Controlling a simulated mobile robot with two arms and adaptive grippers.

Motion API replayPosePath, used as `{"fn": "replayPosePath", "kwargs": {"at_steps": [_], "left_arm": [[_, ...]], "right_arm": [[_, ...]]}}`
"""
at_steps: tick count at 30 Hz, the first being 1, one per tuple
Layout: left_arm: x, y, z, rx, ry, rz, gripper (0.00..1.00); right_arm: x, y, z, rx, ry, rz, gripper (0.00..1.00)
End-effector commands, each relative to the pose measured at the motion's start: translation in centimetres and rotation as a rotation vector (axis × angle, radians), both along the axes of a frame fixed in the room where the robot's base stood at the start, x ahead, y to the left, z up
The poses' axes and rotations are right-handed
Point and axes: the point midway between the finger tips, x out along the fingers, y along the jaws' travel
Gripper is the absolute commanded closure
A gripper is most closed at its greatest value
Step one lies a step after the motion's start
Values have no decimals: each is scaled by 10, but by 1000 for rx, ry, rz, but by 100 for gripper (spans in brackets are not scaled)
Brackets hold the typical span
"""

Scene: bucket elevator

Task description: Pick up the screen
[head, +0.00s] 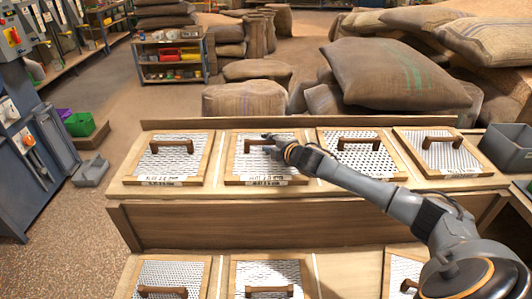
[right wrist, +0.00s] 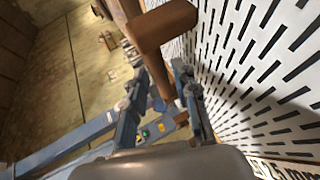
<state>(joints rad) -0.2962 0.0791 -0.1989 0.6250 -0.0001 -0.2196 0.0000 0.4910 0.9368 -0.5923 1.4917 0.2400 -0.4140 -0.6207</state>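The screens are perforated metal panels in wooden frames, each with a brown wooden handle and a label. Several stand side by side in the upper row; the second from the left (head: 248,168) is the one at my right gripper (head: 268,143). In the right wrist view, the fingers of this gripper (right wrist: 158,78) stand apart, one on each side of that screen's brown handle (right wrist: 168,28). A firm grip does not show, and the screen lies in its place. The slotted panel (right wrist: 262,75) fills the right of that view. My left gripper is not in view.
The first screen (head: 168,158) is close on the left, the third (head: 352,152) close on the right under my forearm. A wooden ledge (head: 215,226) separates the lower row of screens. A grey bin (head: 508,148) stands right; sacks (head: 395,75) are piled behind.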

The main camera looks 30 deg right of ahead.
Motion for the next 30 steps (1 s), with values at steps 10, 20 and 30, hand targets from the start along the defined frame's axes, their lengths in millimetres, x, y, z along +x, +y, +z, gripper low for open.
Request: {"fn": "replayPosePath", "kwargs": {"at_steps": [10, 20, 30], "left_arm": [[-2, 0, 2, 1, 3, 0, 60], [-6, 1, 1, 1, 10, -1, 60], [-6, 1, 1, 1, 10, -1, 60]], "right_arm": [[19, -1, -7, -1, 1, 1, 71], [18, -1, -7, -1, 1, 1, 100], [19, -1, -5, -2, -4, 2, 100]]}}
